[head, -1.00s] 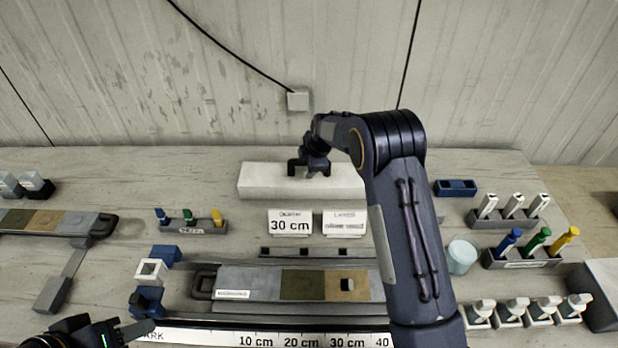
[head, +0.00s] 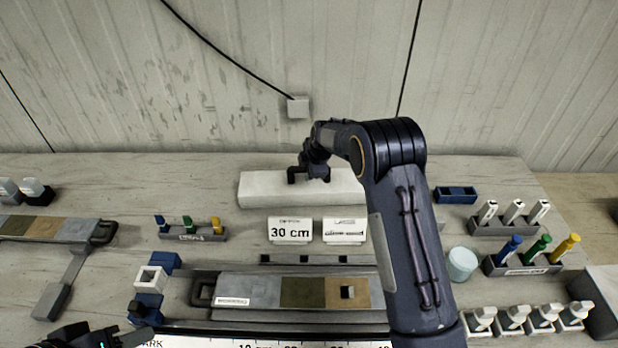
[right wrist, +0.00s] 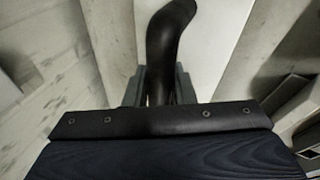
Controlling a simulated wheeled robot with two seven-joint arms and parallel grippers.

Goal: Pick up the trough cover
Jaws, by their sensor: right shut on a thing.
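A long pale block (head: 262,190), which I take to be the trough cover, lies at the back of the table near the wall. My right gripper (head: 309,178) reaches over the top of it, at the middle of its length, and is shut on a dark part there that looks like a handle. In the right wrist view a black curved piece (right wrist: 168,40) stands between my fingers, over a pale surface (right wrist: 205,30). The cover's right end is partly behind my right arm. My left gripper (head: 125,336) is at the bottom left edge, partly cut off, its jaws unclear.
Two white label cards (head: 290,230) stand in front of the pale block. A core tray (head: 250,291) lies nearer me, with a ruler below. Pen racks (head: 525,265), a light blue cup (head: 462,264) and several bottles stand at right. A small pen holder (head: 193,233) stands at left.

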